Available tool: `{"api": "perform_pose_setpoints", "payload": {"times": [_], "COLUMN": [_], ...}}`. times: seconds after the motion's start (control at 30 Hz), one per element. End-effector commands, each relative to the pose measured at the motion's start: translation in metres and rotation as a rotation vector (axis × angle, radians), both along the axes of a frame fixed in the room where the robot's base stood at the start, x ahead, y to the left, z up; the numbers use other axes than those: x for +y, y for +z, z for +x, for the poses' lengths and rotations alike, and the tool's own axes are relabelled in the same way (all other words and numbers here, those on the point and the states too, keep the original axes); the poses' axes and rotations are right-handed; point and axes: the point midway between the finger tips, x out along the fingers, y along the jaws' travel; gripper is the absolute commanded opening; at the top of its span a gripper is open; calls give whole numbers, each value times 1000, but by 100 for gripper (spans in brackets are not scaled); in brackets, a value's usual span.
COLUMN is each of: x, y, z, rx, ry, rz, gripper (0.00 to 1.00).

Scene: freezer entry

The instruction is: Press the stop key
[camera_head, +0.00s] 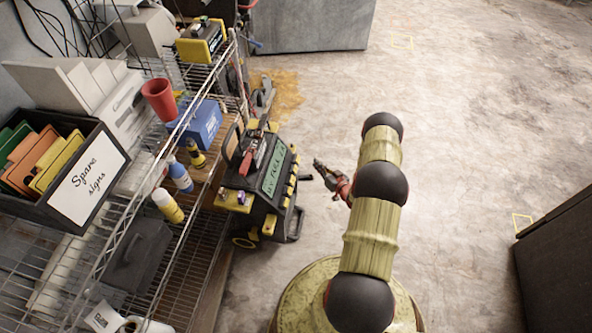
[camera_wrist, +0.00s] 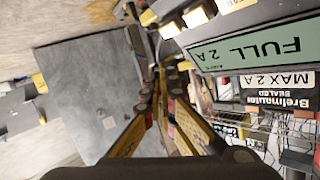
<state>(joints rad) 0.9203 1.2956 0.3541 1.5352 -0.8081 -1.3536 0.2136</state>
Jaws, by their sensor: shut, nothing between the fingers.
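Two pale keys (camera_wrist: 196,17) show near the top of the wrist view.
A wire shelf (camera_head: 190,235) at the left holds a "Spare signs" box (camera_head: 75,205), a red cup (camera_head: 158,98), a blue box (camera_head: 200,122) and bottles. A dark cabinet (camera_head: 555,260) stands at the right. The concrete floor (camera_head: 460,130) between is mostly clear.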

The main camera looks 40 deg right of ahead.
Motion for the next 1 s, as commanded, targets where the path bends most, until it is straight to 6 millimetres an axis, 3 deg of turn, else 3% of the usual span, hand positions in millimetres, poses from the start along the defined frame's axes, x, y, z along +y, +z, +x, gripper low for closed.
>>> {"api": "perform_pose_setpoints", "payload": {"times": [0.5,1.0], "x": [37,45], "y": [-36,-43], "z": [42,52], "rx": [0,1], "ry": [3,0], "rz": [0,0], "gripper": [0,0]}}
